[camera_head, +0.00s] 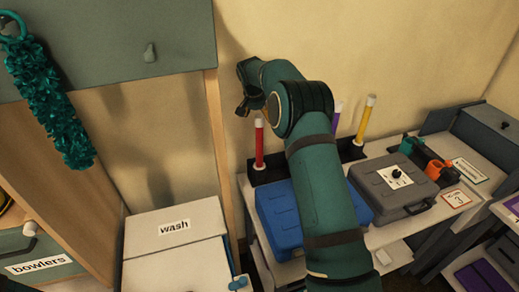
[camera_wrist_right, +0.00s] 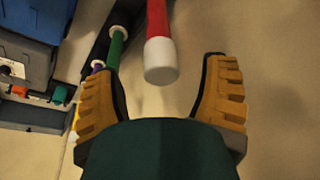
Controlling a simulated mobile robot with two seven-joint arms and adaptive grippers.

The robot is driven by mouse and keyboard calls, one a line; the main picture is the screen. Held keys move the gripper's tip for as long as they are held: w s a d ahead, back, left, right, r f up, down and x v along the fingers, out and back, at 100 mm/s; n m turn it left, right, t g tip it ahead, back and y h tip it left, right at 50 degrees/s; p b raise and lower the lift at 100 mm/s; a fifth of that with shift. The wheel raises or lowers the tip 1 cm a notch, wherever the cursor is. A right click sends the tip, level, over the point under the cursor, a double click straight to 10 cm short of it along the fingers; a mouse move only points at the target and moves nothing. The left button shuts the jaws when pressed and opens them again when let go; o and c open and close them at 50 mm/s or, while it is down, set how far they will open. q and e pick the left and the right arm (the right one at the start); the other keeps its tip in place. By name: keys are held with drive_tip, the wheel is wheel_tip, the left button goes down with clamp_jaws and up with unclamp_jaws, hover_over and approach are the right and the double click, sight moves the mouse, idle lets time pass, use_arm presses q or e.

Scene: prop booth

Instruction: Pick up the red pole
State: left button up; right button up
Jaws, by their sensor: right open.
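The red pole (camera_head: 259,145) stands upright in a dark rack (camera_head: 265,176) at the back of the table, by the wall, with a white cap on top. My right gripper (camera_head: 245,103) is above it, near its top. In the right wrist view the red pole (camera_wrist_right: 158,22) points its white end between the two spread yellow-padded fingers of my right gripper (camera_wrist_right: 160,70). The fingers are open, with a gap visible on both sides of the pole. My left gripper is in neither view.
A yellow pole (camera_head: 365,122) and a purple pole (camera_head: 336,117) stand right of my arm; a green pole (camera_wrist_right: 117,47) shows in the wrist view. Blue case (camera_head: 278,222) and grey case (camera_head: 395,185) lie in front. The wall (camera_head: 300,45) is close behind.

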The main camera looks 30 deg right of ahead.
sight(260, 122)
drive_tip(key=x, duration=0.4)
drive_tip(key=shift+w+d+f, duration=0.1)
drive_tip(key=shift+d+f, duration=0.05)
drive_tip(key=shift+f, duration=0.1)
clamp_jaws()
